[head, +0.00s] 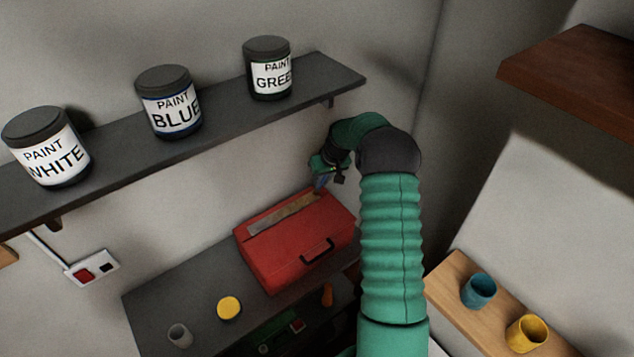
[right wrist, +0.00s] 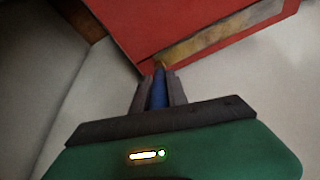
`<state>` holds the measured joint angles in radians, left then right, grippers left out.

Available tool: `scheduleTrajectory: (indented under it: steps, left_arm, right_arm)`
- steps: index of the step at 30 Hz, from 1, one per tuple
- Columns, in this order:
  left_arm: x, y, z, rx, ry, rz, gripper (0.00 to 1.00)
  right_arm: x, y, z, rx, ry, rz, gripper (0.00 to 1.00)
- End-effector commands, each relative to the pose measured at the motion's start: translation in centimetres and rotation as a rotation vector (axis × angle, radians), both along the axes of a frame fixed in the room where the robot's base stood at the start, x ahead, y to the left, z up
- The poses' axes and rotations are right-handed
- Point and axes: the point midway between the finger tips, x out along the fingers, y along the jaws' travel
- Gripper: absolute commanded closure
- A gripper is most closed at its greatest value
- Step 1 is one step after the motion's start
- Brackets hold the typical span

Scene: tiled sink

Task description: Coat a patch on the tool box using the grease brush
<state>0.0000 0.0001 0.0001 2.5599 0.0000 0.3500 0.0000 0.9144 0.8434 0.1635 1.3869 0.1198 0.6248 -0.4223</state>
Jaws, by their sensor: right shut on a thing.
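The red tool box (head: 286,262) lies on the dark worktop, its black handle facing the front. A long grey and brownish patch (head: 283,213) runs along its top; it also shows in the right wrist view (right wrist: 215,36). My right gripper (head: 323,174) is at the right end of the patch, above the box's far right corner. In the right wrist view my right gripper (right wrist: 159,90) is shut on the blue handle of the grease brush (right wrist: 158,92). The brush tip points at the near end of the patch; I cannot tell whether it touches. My left gripper is not in view.
A dark shelf (head: 220,118) with white, blue and green paint cans hangs above the worktop (head: 190,290). A yellow lid-like disc (head: 229,308) and a small grey cup (head: 180,335) stand left of the box. A wooden shelf (head: 462,287) holds a teal cup and a yellow cup at right.

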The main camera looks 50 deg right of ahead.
Motion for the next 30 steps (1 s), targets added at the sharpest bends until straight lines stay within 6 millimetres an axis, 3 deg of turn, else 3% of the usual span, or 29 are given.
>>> scheduleTrajectory:
  steps: [30]
  left_arm:
    - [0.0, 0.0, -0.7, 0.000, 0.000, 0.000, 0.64]
  right_arm:
    - [1.7, 7.0, 0.0, 0.000, 0.000, 0.000, 1.00]
